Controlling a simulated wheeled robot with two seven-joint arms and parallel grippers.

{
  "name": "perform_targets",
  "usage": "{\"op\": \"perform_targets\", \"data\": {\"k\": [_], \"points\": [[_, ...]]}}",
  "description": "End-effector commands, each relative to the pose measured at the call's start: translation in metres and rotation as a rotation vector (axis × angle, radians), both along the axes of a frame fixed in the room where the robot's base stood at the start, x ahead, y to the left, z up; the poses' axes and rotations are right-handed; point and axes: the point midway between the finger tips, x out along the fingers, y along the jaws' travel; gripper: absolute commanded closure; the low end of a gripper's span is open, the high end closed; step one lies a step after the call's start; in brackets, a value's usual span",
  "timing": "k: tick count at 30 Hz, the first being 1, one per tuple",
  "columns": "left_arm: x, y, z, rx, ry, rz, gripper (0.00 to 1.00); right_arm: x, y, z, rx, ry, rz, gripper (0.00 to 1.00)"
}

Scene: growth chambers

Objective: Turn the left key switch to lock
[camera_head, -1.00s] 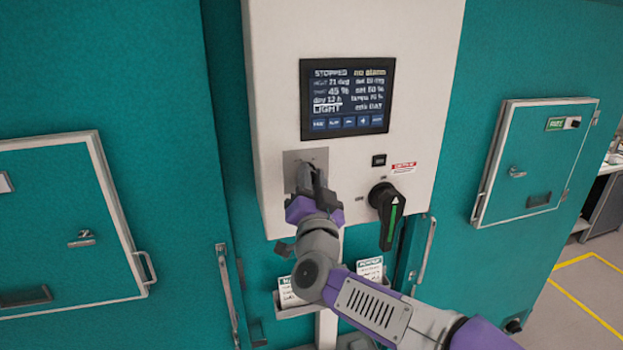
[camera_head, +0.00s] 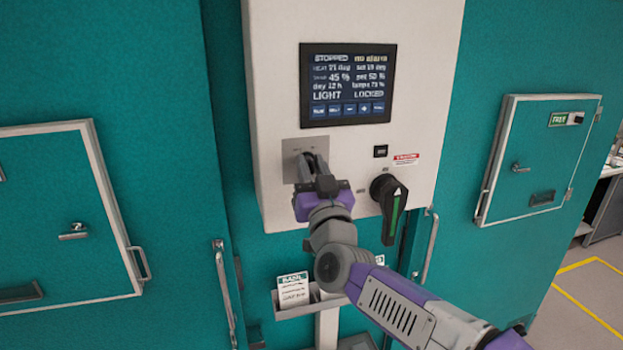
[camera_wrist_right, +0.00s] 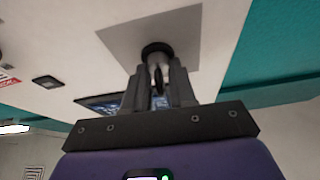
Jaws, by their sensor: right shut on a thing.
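The key switch sits on a square grey plate (camera_head: 289,174) at the lower left of the white control panel (camera_head: 275,90). In the right wrist view its dark round collar (camera_wrist_right: 157,51) shows on the grey plate (camera_wrist_right: 188,28). My right gripper (camera_head: 308,162) is at the plate, its fingers shut on the key (camera_wrist_right: 158,76), which shows between them. The gripper hides much of the switch in the head view. The panel's screen (camera_head: 347,84) reads STOPPED, LIGHT and LOCKED. My left gripper is not in view.
A black rotary handle (camera_head: 389,203) with a green stripe stands out right of my right gripper. A small black button (camera_head: 380,151) is above it. A card holder (camera_head: 298,309) is below the panel. Teal chamber doors (camera_head: 65,215) flank it.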

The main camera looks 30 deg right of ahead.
Motion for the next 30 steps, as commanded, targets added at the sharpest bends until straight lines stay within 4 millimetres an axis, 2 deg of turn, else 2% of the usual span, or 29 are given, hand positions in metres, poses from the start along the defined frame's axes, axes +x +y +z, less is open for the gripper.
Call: {"op": "perform_targets", "data": {"k": [3,15,30], "points": [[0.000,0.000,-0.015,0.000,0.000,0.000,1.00,0.000,-0.001,-0.004,-0.110,0.025,0.000,1.00],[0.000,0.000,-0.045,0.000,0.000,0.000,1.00,0.000,-0.001,-0.003,-0.421,0.101,-0.001,1.00],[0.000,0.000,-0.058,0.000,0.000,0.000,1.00,0.000,-0.001,-0.001,-0.571,0.140,0.000,1.00]]}}
